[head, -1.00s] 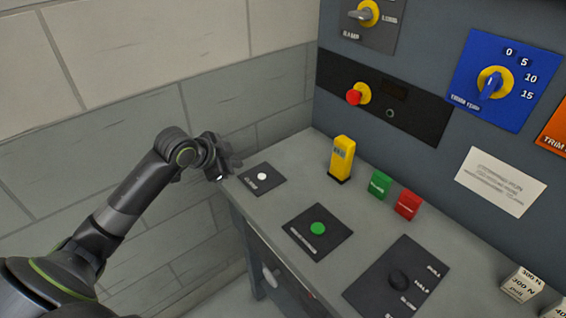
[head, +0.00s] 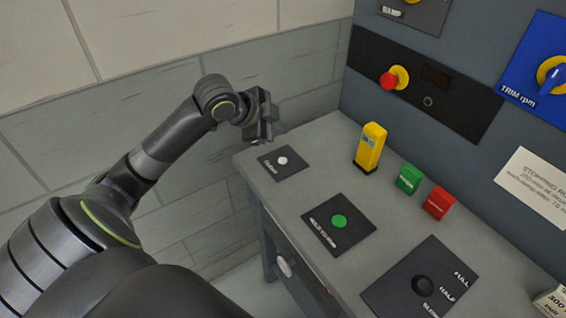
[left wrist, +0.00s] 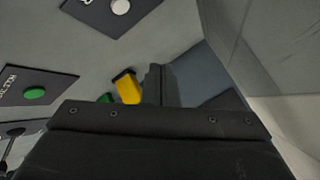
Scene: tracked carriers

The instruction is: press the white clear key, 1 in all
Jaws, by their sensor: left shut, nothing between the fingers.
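The white clear key (head: 282,160) is a small round button on a dark plate (head: 270,167) at the desk's far left corner. It also shows at the top of the left wrist view (left wrist: 121,7). My left gripper (head: 262,138) is shut and empty. It hangs above and just behind the plate near the desk's left edge, apart from the key. My right gripper is in neither view.
A green button (head: 339,221) and a black knob (head: 424,285) sit on plates nearer. A yellow block (head: 370,148), a green block (head: 409,178) and a red block (head: 438,203) stand behind. A red stop button (head: 390,80) is on the panel.

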